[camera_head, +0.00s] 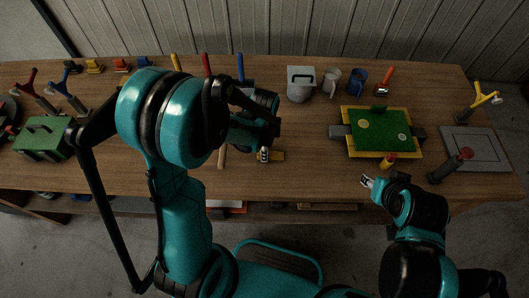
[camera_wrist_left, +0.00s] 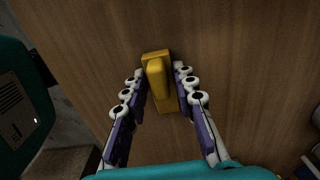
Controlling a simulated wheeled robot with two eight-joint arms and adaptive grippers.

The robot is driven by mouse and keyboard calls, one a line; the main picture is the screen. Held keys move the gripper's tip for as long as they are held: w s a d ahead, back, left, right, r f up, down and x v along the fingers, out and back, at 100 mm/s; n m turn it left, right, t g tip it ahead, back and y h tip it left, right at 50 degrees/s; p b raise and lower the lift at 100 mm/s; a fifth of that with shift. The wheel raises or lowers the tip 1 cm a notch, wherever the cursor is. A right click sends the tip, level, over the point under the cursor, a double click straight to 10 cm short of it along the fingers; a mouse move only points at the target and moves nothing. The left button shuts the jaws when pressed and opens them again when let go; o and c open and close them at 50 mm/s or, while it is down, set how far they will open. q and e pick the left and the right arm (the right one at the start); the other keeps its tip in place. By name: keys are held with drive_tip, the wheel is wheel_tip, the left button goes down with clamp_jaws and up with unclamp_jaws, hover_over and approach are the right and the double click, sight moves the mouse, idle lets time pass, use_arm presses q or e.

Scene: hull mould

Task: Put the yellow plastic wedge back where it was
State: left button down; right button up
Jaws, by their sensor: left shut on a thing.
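The yellow plastic wedge (camera_wrist_left: 162,85) is between the two fingers of my left gripper (camera_wrist_left: 165,84) in the left wrist view, over the bare wood. The fingers are shut on its sides. In the head view, the yellow wedge (camera_head: 278,156) shows beside my left gripper (camera_head: 264,155) near the middle of the workbench. I cannot tell whether it touches the wood. My right gripper (camera_head: 367,181) is at the bench's front edge, left of a small yellow and red object (camera_head: 388,162). Its finger opening is too small to judge.
A green board with a yellow border (camera_head: 383,132) lies to the right, with a grey plate (camera_head: 476,148) beyond it. A grey container (camera_head: 300,83) and mugs (camera_head: 331,80) stand at the back. A green box (camera_head: 42,138) is at left. Coloured small items (camera_head: 95,67) line the back left.

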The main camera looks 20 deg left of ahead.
use_arm(q)
drive_tip(key=shift+r, duration=0.1)
drive_tip(key=shift+f, duration=0.25)
drive_tip(key=c, duration=1.2)
unclamp_jaws()
drive_tip(key=shift+r, duration=0.1)
drive_tip(key=shift+r, duration=0.1)
